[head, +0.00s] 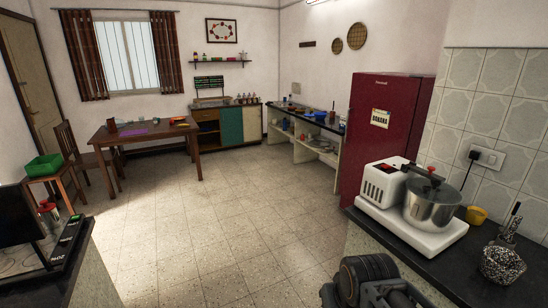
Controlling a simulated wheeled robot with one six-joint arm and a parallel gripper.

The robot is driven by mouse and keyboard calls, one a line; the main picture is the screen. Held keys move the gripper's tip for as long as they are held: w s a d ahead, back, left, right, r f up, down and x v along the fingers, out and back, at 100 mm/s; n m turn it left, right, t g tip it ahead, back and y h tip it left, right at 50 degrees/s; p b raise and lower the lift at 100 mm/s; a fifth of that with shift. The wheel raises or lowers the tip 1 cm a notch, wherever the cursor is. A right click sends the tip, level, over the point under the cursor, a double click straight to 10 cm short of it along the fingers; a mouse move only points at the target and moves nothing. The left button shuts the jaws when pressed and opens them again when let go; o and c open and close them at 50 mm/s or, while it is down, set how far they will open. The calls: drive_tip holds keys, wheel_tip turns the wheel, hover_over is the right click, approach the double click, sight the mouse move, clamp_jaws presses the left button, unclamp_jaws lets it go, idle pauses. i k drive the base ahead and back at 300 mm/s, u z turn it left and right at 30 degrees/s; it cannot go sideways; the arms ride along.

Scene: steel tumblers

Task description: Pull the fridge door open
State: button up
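The fridge (398,112) is tall and dark red and stands against the right wall, beyond the near right counter. A small paper label with writing is stuck on its upper part. Its door looks shut, but I see it at an angle and cannot make out a handle. Part of my arm shows at the bottom edge, right of centre, well short of the fridge. My gripper's fingers are not in the picture.
The near right counter (484,264) holds a white appliance with a steel pot (431,205), a yellow cup (476,215) and a speckled holder. A wooden table (140,133) and chair stand at the left. The tiled floor (215,215) between is clear.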

sight(381, 111)
drive_tip(key=u, duration=0.1)
drive_tip(key=i, duration=2.4)
drive_tip(key=z, duration=0.45)
drive_tip(key=i, duration=2.6)
drive_tip(key=z, duration=0.45)
